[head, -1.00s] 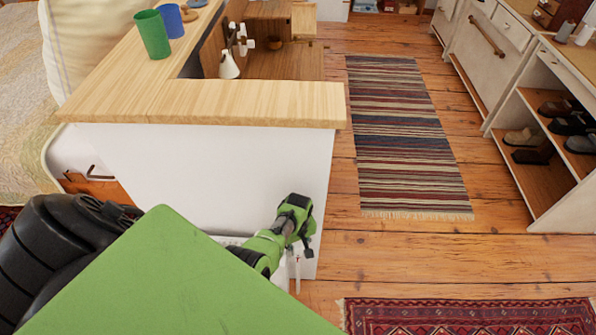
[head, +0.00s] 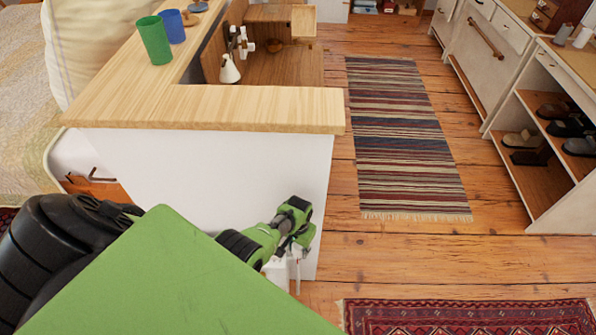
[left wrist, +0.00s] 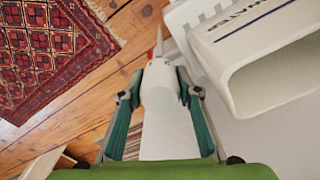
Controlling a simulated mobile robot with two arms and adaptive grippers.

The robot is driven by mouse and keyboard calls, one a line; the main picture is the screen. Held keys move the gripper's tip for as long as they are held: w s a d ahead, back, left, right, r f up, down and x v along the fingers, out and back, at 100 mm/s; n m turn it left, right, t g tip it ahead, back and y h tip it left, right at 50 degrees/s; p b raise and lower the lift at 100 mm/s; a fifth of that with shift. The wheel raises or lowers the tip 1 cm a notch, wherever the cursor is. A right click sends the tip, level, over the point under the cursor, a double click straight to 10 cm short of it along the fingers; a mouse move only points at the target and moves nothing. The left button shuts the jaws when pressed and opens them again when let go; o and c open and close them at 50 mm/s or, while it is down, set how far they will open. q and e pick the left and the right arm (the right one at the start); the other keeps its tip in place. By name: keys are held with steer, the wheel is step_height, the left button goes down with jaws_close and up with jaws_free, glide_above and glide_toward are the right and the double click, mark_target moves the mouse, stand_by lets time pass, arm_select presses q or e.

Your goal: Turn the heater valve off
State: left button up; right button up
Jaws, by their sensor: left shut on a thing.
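The heater valve (left wrist: 158,85) is a white, rounded knob with a small red mark near its tip, in the middle of the left wrist view. My left gripper (left wrist: 157,97) has its teal fingers on both sides of the valve and is shut on it. In the head view my left gripper (head: 297,243) is low beside the white panel's right end, and the valve there is mostly hidden. My right gripper is not in view.
A white panel with a wooden counter top (head: 230,105) stands just beyond the gripper. A green cup (head: 154,40) and a blue cup (head: 173,26) stand on it. A red patterned rug (head: 465,316) and a striped rug (head: 405,135) lie on the floor. Shoe shelves (head: 545,150) are right.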

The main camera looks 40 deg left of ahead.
arm_select(q)
steer(key=m, duration=0.5)
steer(key=shift+m, duration=0.3)
steer(key=m, duration=0.4)
steer(key=shift+m, duration=0.4)
steer(key=o, duration=1.1)
steer(key=shift+w+r, duration=0.1)
steer(key=shift+r, duration=0.65)
step_height(320, 180, up, 10)
steer(key=shift+r, duration=0.25)
